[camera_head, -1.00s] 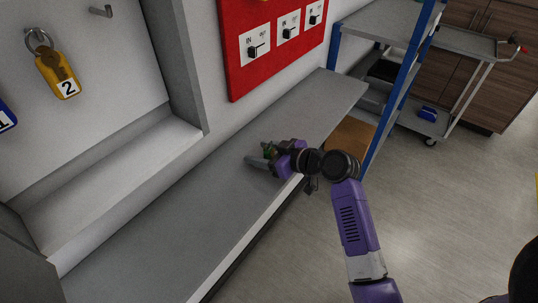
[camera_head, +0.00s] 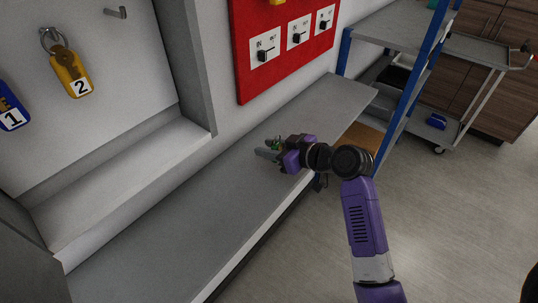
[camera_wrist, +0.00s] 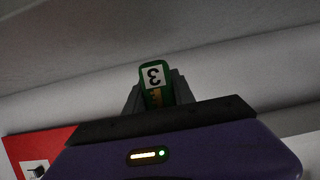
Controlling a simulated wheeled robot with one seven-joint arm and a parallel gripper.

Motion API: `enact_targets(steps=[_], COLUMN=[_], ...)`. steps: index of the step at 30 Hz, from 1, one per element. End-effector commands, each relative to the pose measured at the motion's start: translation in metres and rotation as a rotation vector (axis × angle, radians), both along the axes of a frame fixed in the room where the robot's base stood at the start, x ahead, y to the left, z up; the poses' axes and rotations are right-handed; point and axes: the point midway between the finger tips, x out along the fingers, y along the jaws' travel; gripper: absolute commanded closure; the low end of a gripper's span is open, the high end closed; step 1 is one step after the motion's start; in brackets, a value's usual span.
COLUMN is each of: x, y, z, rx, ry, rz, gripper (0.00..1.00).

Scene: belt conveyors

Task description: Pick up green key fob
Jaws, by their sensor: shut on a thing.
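The green key fob (camera_wrist: 143,70) with a white label reading 3 is held between the fingers of my gripper (camera_wrist: 157,92) in the wrist view. The label appears upside down there. In the head view only a small bit of green (camera_head: 277,143) shows at my gripper (camera_head: 270,150), which is shut on the fob over the grey shelf. How far the fob is above the shelf is hard to tell. Part of the fob is hidden by the fingers.
A yellow fob 2 (camera_head: 71,72) and a blue fob 1 (camera_head: 13,116) are at the left, by an empty hook (camera_head: 116,12). A red switch panel (camera_head: 285,50) is on the wall. The grey shelf (camera_head: 190,215) is clear. A blue-posted rack (camera_head: 408,85) stands right.

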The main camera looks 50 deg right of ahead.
Motion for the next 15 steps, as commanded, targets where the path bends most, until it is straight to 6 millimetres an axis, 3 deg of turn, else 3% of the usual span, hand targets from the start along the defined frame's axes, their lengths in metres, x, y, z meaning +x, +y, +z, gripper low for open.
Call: enact_targets(steps=[9, 15], x=[0.001, 0.001], y=[0.0, 0.0], z=[0.088, 0.134], rx=[-0.007, -0.005], ry=[-0.008, -0.005], rz=[0.001, 0.0], gripper=[1.0, 1.0])
